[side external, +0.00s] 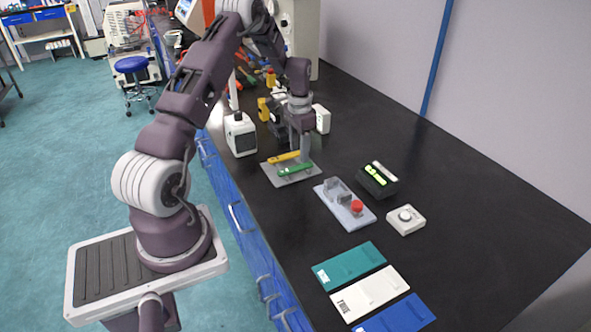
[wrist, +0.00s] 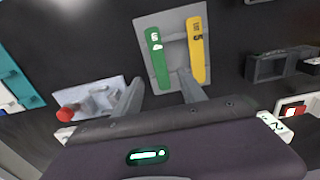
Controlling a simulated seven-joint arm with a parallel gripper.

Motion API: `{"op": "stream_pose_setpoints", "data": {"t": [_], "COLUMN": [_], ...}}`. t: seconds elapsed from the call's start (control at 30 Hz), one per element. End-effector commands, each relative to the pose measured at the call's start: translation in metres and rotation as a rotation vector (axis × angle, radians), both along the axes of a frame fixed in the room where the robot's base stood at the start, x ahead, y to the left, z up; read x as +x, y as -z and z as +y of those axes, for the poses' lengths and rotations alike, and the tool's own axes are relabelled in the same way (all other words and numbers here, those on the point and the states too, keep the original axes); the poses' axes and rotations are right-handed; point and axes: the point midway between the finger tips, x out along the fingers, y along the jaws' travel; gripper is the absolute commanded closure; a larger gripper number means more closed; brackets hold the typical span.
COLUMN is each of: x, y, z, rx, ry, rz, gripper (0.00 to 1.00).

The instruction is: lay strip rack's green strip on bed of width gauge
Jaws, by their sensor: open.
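The green strip (side external: 296,169) lies on the grey strip rack (side external: 272,178), beside a yellow strip (side external: 284,157). In the wrist view the green strip (wrist: 157,62) and yellow strip (wrist: 196,52) lie side by side on the rack (wrist: 175,21). My gripper (side external: 304,159) is low over the rack. In the wrist view my open gripper (wrist: 160,77) has a finger on each side of the green strip's near end; contact is not clear. A pale fixture with a red knob, seemingly the width gauge (side external: 331,208), stands right of the rack; it also shows in the wrist view (wrist: 103,93).
A black box with a lit green display (side external: 378,181) and a white dial unit (side external: 406,219) stand beyond the pale fixture. Green, white (side external: 370,292) and blue flat pieces lie nearer the camera. A white box (side external: 240,134) stands left of the rack. The black bench on the right is clear.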

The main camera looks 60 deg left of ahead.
Motion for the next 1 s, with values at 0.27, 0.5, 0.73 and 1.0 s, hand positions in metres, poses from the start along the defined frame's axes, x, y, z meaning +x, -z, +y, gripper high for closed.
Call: {"op": "stream_pose_setpoints", "data": {"t": [0.27, 0.5, 0.73, 1.0], "x": [-0.007, -0.006, -0.006, -0.006], "y": [0.046, 0.048, 0.048, 0.048], "z": [0.001, 0.001, 0.001, 0.001], "rx": [-0.002, 0.000, 0.000, 0.000], "ry": [-0.001, -0.001, -0.001, -0.001], "rz": [0.001, -0.001, 0.000, -0.001], "gripper": [0.52, 0.52, 0.97, 1.00]}}
